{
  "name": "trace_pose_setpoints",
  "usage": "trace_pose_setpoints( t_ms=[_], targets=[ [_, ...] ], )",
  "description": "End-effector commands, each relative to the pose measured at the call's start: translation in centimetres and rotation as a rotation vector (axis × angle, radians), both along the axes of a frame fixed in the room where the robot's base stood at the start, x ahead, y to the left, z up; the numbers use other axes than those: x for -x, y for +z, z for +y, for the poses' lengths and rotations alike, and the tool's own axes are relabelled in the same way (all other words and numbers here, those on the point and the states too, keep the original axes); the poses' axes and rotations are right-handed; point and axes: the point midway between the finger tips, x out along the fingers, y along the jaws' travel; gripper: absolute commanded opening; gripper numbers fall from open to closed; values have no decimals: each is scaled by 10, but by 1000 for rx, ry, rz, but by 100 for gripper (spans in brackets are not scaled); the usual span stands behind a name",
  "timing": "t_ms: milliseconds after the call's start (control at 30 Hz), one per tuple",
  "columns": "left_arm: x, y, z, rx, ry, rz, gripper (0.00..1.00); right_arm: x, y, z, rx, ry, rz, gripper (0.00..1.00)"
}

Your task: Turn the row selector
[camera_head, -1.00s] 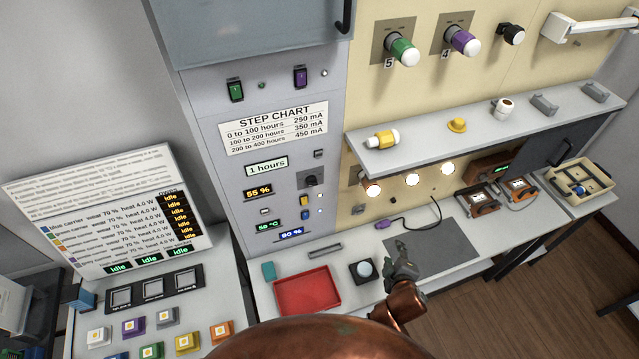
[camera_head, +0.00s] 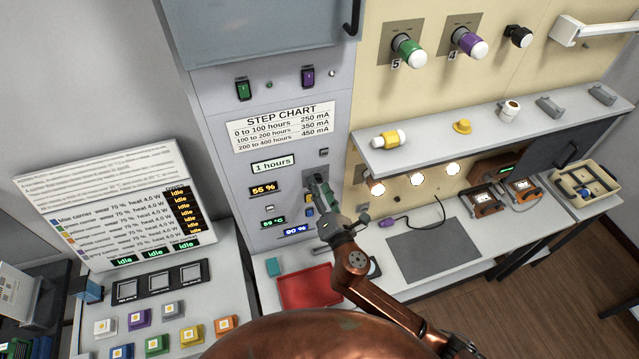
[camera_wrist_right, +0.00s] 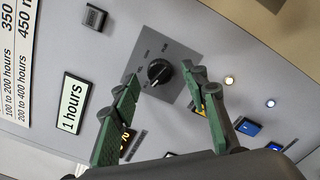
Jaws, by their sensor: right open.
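The selector is a black rotary knob (camera_wrist_right: 158,71) on a square grey plate with small position labels, on the grey front panel. In the head view its plate (camera_head: 313,165) shows just above my right gripper (camera_head: 322,190), which partly covers that area. In the right wrist view my right gripper (camera_wrist_right: 160,78) is open, its green fingers on either side of the knob's place in the picture. The knob shows clear between the fingers; I see no contact. My left gripper is not in view.
The panel carries an "1 hours" display (camera_head: 272,165), a step chart (camera_head: 282,127) and several small buttons and lights near the knob. Below are a red tray (camera_head: 303,287) and a grey mat (camera_head: 422,251) on the bench. A shelf (camera_head: 480,135) juts out at the right.

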Motion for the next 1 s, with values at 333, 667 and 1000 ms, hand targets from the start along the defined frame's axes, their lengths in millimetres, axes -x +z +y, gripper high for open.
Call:
trace_pose_setpoints(
  t_ms=[333, 667, 1000],
  targets=[
    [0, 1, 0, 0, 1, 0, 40, -13, 0, 4, -2, -1, 2, 41],
    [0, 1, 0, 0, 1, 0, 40, -13, 0, 4, -2, -1, 2, 25],
    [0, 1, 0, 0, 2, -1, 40, -13, -1, 3, -2, -1, 2, 2]
  ],
)
